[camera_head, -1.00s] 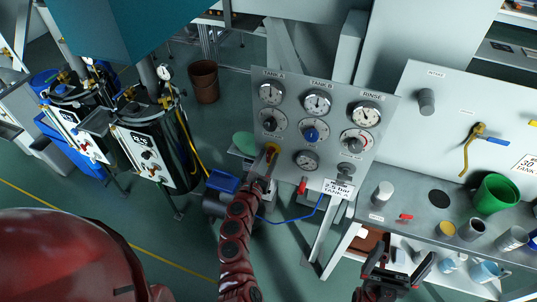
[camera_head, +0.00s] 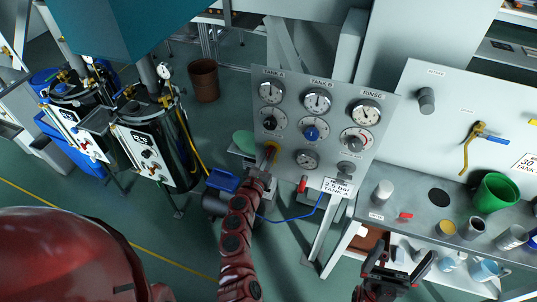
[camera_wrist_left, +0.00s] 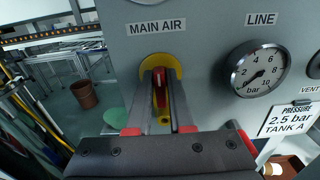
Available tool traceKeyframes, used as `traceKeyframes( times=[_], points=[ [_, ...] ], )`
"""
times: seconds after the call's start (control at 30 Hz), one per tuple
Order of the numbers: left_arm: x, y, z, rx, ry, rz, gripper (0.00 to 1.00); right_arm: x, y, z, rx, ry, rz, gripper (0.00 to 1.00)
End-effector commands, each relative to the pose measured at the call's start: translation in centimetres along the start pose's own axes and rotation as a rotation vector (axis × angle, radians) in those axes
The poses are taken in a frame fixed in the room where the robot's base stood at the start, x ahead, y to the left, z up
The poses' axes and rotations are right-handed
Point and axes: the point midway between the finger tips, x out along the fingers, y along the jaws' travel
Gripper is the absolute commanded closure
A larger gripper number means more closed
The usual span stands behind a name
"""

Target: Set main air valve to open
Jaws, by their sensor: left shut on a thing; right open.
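The main air valve shows in the left wrist view under the "MAIN AIR" label, with a red handle (camera_wrist_left: 159,88) in front of a yellow plate (camera_wrist_left: 178,68). My left gripper (camera_wrist_left: 160,112) is shut on the handle, one finger on each side of it. In the head view the left gripper (camera_head: 269,158) reaches the lower left of the grey gauge panel (camera_head: 285,92) and hides most of the valve. The handle stands roughly upright in the wrist view. My right gripper (camera_head: 396,262) is open and empty before the bench.
The line gauge (camera_wrist_left: 259,70) sits right of the valve, its needle low. A tag (camera_head: 337,187) reads 2.5 bar, Tank A. A red-handled part (camera_head: 302,184) is close below the panel. The bench (camera_head: 405,190) at right holds cups and a green bucket (camera_head: 495,194).

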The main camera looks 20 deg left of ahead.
Motion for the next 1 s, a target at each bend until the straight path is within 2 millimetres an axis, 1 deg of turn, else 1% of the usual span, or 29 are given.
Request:
traceKeyframes(
  times=[0.17,0.37,0.57,1.0],
  points=[
    [0.0,0.0,-0.1,0.025,0.0,0.0,1.0,-0.3,0.0,0.1,0.0,0.0,0.0,0.01],
    [0.0,-0.1,-0.2,0.117,-0.001,0.0,1.0,-1.0,-0.1,0.2,0.0,0.0,0.0,0.01],
    [0.0,-0.1,-0.2,0.279,-0.003,0.0,1.0,-2.2,-0.1,0.4,0.0,0.0,0.0,0.01],
    [0.0,-0.3,-0.3,0.697,-0.004,0.003,1.0,-5.3,-0.3,0.9,0.0,0.0,0.0,0.01]
  ],
)
